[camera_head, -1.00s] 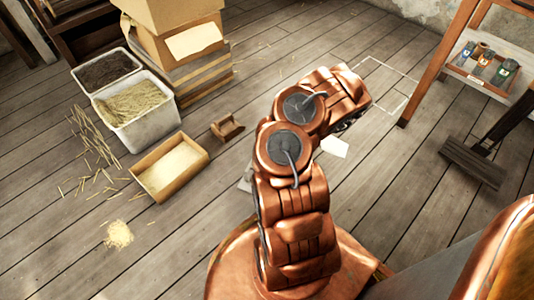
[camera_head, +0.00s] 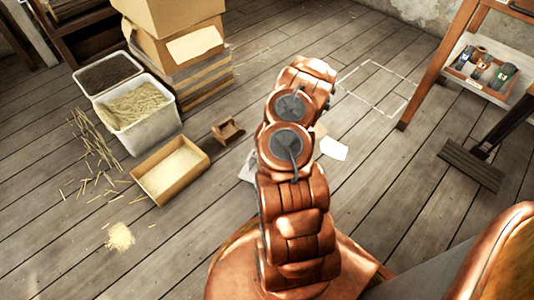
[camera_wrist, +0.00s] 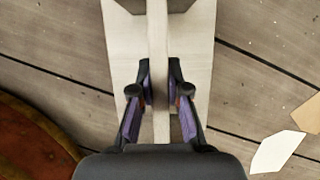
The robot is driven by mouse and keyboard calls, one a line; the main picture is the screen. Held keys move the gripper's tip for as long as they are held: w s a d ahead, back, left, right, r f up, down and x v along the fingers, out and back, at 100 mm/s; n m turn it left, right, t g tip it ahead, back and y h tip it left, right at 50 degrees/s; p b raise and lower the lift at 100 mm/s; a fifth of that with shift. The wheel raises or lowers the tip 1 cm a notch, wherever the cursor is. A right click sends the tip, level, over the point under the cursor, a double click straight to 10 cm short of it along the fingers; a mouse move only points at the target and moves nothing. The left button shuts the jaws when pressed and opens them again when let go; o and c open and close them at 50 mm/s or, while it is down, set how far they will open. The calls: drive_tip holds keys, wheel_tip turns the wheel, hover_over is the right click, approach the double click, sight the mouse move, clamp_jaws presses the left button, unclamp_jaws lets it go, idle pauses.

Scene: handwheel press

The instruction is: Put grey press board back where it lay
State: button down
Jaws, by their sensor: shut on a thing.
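The grey press board (camera_wrist: 194,65) is in the wrist view, a pale flat board with a raised rib running along its middle. My gripper (camera_wrist: 160,82) is shut on this rib, one finger on each side. Planks show beyond the board's edges; I cannot tell how high above the floor it is. In the head view my arm hides the fingers, and I cannot make out the board for certain. A rectangle outlined in white (camera_head: 375,68) is on the floor to the right of my arm, with bare planks inside it.
Paper sheets (camera_head: 333,148) lie right of my arm. On the left are a straw-filled bin (camera_head: 150,125), a shallow box (camera_head: 160,190), a small wooden piece (camera_head: 227,131) and stacked boxes (camera_head: 185,45). A shelf rack (camera_head: 432,75) stands right.

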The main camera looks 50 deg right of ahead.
drive_tip(key=shift+w+d+f+b, duration=0.2)
drive_tip(key=shift+w+d, duration=1.15)
drive_tip(key=shift+d, duration=0.05)
drive_tip(key=shift+w+d+f+b, duration=0.15)
drive_tip(key=shift+w+d+b, duration=0.05)
drive_tip(key=shift+w+d, duration=1.15)
wheel_tip(320, 180, down, 4)
drive_tip(key=shift+w+r+b, duration=0.1)
drive_tip(key=shift+r+b, duration=0.1)
drive_tip(key=shift+b, duration=0.8)
drive_tip(key=shift+r, duration=0.1)
drive_tip(key=c, duration=1.2)
unclamp_jaws()
drive_tip(key=shift+o, duration=0.2)
